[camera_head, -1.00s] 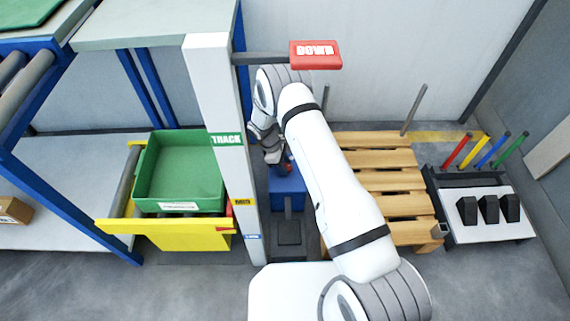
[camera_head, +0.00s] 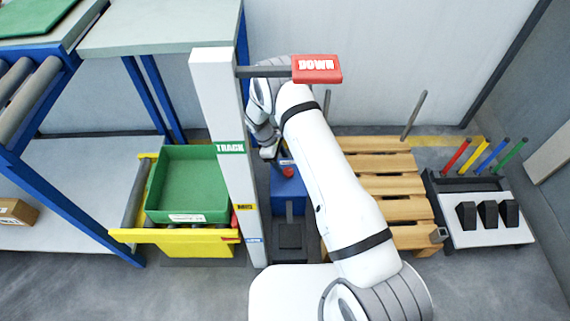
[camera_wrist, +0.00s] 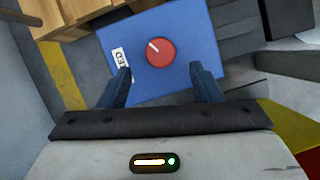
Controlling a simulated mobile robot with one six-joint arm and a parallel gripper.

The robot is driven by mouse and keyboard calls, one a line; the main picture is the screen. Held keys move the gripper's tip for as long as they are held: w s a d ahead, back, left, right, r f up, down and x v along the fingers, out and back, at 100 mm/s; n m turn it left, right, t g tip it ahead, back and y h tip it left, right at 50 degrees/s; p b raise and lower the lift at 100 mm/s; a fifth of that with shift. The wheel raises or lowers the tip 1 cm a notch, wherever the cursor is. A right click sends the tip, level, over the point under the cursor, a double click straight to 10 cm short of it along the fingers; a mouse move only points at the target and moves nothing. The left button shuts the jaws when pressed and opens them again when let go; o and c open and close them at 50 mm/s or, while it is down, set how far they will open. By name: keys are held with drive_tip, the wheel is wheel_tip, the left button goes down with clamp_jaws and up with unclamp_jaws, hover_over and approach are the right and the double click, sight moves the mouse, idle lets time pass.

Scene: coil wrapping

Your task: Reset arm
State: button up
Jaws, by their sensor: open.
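My gripper (camera_wrist: 161,84) is open in the wrist view, its two dark blue fingers apart with nothing between them. Beyond the fingertips is a blue box (camera_wrist: 188,28) with a round red knob (camera_wrist: 160,51) and a white label. In the head view my gripper (camera_head: 276,157) hangs from my bent arm, just above the blue box (camera_head: 288,190). The knob (camera_head: 287,171) shows partly there. Whether the fingers touch the box cannot be told.
A white post (camera_head: 218,120) marked TRACK stands left of my arm, with a red DOWN sign (camera_head: 317,69) on a bar. A green bin (camera_head: 188,185) sits on a yellow frame (camera_head: 175,237). A wooden pallet (camera_head: 385,185) lies right; coloured rods (camera_head: 486,154) stand beyond it.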

drive_tip(key=shift+v, duration=1.2)
